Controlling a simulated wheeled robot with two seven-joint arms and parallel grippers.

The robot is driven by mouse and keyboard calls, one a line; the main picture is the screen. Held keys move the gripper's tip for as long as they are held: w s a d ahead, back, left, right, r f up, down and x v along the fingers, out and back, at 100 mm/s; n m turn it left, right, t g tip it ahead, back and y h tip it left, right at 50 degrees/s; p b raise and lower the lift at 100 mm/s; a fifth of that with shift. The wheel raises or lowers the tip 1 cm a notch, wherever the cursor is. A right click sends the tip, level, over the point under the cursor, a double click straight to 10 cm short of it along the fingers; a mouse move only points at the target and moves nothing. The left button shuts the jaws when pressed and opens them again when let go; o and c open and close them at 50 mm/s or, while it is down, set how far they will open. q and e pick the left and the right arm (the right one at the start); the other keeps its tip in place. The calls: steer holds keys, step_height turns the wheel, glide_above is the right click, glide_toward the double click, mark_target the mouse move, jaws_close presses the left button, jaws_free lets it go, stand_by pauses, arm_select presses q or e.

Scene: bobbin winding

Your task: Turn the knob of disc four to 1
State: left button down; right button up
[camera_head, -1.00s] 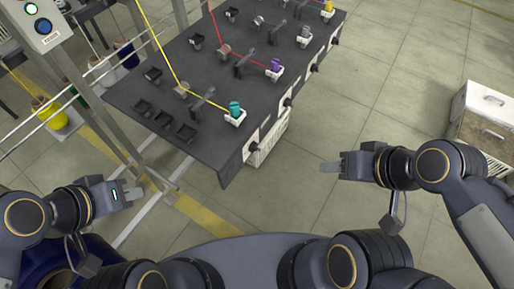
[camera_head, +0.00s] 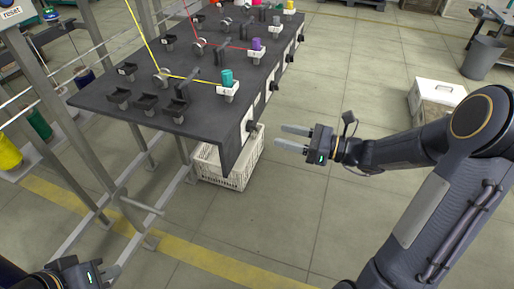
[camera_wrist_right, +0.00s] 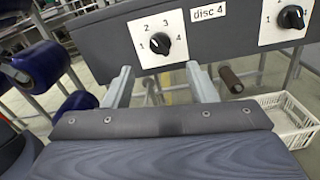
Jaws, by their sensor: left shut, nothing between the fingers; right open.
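The knob plate (camera_head: 246,124) nearest me is on the table's front side in the head view. In the right wrist view, a black knob (camera_wrist_right: 160,44) sits on a white plate marked 1 to 4. A "disc 4" label (camera_wrist_right: 208,13) is just right of that plate, and a second knob (camera_wrist_right: 291,17) is further right. Where each pointer aims is too small to tell surely. My right gripper (camera_head: 281,136) is open and empty, fingers towards the table side, apart from it. Its fingertips (camera_wrist_right: 160,73) show below the left knob. My left gripper (camera_head: 110,272) is shut at the bottom left.
The dark table (camera_head: 145,92) carries a teal bobbin (camera_head: 227,78), a purple bobbin (camera_head: 256,44), black holders and yellow and red threads. A white crate (camera_head: 240,172) stands under the table's near end. A metal frame is at left.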

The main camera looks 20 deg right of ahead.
mark_target(257, 128)
steer(key=x, duration=0.7)
steer(key=shift+w+a+b, duration=0.25)
steer(key=shift+a+b, duration=0.05)
steer(key=shift+b, duration=0.1)
steer(key=shift+c, duration=0.4)
steer(key=c, duration=0.9)
steer(key=shift+f+n+b, duration=0.15)
steer(key=shift+n+b, duration=1.15)
steer(key=shift+b, duration=0.1)
steer(key=n+b, duration=0.6)
steer(key=b, duration=0.1)
steer(key=shift+d+n+b, duration=0.1)
steer(key=shift+n+b, duration=0.2)
steer(key=shift+n, duration=0.1)
steer(key=shift+w+n+b, duration=0.1)
steer(key=shift+n+b, duration=1.2)
steer(key=shift+b, duration=0.05)
